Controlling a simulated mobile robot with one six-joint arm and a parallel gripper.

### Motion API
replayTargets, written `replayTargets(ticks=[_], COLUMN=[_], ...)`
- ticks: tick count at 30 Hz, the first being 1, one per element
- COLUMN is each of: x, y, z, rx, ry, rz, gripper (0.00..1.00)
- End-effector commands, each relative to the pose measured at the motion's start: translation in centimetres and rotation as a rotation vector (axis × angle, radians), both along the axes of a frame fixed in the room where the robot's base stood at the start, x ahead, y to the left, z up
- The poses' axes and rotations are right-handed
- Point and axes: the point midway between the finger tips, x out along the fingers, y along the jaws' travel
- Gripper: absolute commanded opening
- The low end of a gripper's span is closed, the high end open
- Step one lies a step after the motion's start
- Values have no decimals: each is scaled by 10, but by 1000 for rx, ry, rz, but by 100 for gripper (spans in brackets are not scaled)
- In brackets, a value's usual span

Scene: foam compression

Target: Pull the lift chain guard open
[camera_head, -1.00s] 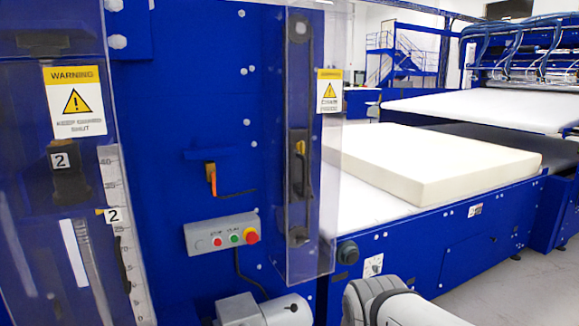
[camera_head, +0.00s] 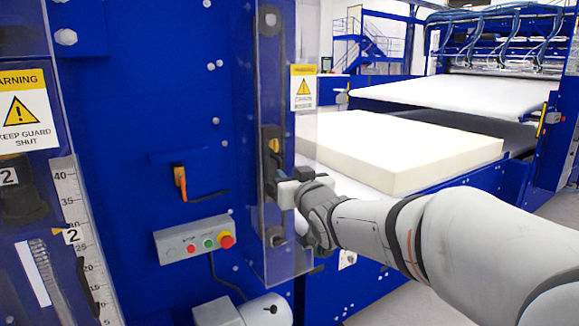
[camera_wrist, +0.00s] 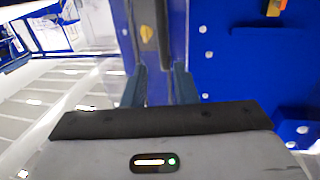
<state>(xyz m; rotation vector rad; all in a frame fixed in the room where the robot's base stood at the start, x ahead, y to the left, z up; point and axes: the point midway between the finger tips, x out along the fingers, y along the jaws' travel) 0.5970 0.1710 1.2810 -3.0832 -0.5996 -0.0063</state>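The clear lift chain guard (camera_head: 302,135) stands upright on the blue machine, over the dark vertical chain slot (camera_head: 269,75). It bears a yellow-and-white warning label (camera_head: 303,88) and looks shut. My gripper (camera_head: 288,184) is at the guard's lower middle, just below a dark fitting with a yellow part (camera_head: 272,147). In the wrist view, the two fingers of my gripper (camera_wrist: 159,72) stand apart on either side of a dark vertical strip. I cannot tell whether they touch the guard or its handle.
A control box (camera_head: 194,242) with buttons and an orange lever (camera_head: 181,182) are left of the guard. A grey motor (camera_head: 245,311) sits below. A cream foam block (camera_head: 400,150) lies on the white conveyor behind my arm. Another clear guard with a warning label (camera_head: 25,112) is at far left.

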Motion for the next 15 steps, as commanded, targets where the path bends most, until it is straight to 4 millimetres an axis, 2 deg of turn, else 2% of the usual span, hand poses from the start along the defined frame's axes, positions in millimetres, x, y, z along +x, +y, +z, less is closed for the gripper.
replayTargets(ticks=[9,15], x=[41,54], y=[25,31], z=[0,-1], rx=[-2,-2], ry=[4,4], rz=[11,11], gripper=[26,26])
